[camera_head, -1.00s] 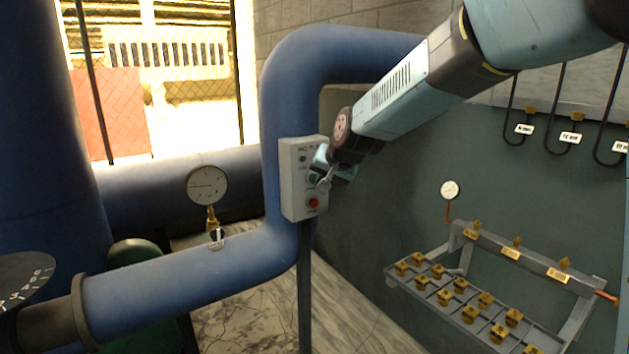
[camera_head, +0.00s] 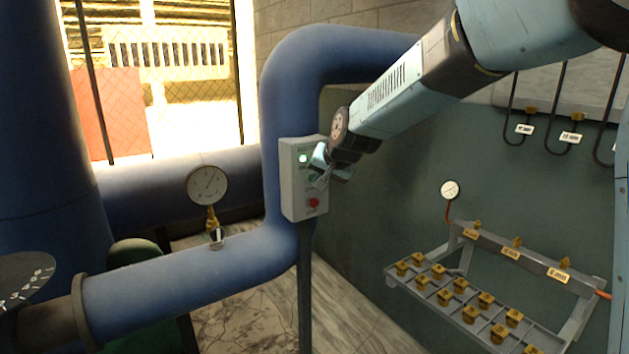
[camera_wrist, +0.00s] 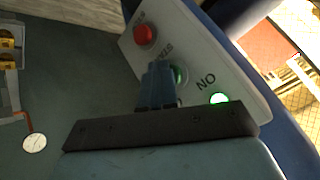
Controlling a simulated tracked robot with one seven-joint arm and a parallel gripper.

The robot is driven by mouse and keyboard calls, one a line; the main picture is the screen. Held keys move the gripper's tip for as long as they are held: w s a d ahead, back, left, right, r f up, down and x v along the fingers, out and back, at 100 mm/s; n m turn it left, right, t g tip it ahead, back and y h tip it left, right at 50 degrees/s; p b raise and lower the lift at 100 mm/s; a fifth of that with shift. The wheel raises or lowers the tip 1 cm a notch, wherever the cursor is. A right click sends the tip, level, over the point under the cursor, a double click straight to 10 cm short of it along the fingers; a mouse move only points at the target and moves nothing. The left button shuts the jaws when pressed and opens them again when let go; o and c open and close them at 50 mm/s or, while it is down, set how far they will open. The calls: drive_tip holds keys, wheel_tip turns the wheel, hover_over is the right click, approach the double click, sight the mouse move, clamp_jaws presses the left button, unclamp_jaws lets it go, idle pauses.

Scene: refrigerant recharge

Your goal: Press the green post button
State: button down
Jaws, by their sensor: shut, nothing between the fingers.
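The grey control box (camera_head: 291,203) stands on a post in front of the blue pipe. It carries a red button (camera_head: 313,203) low down and a lit lamp (camera_head: 303,158) near its top. My gripper (camera_head: 322,183) is shut and empty at the box face. In the wrist view its fingers (camera_wrist: 160,85) reach to the green button (camera_wrist: 179,75), touching it or very close, and hide part of it. The red button (camera_wrist: 145,34) and the glowing green lamp (camera_wrist: 219,99) lie on either side of it.
A pressure gauge (camera_head: 207,185) sits on the blue pipe (camera_head: 190,268) left of the box. A rack with several brass fittings (camera_head: 470,300) stands at the lower right, with a smaller gauge (camera_head: 450,190) above it. Black hoses (camera_head: 560,100) hang at the upper right.

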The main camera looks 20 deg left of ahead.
drive_tip(key=shift+d, duration=0.1)
drive_tip(key=shift+s+d, duration=0.6)
drive_tip(key=shift+s, duration=0.05)
idle(0.3)
drive_tip(key=shift+s+d, duration=1.6)
drive_tip(key=shift+d, duration=0.3)
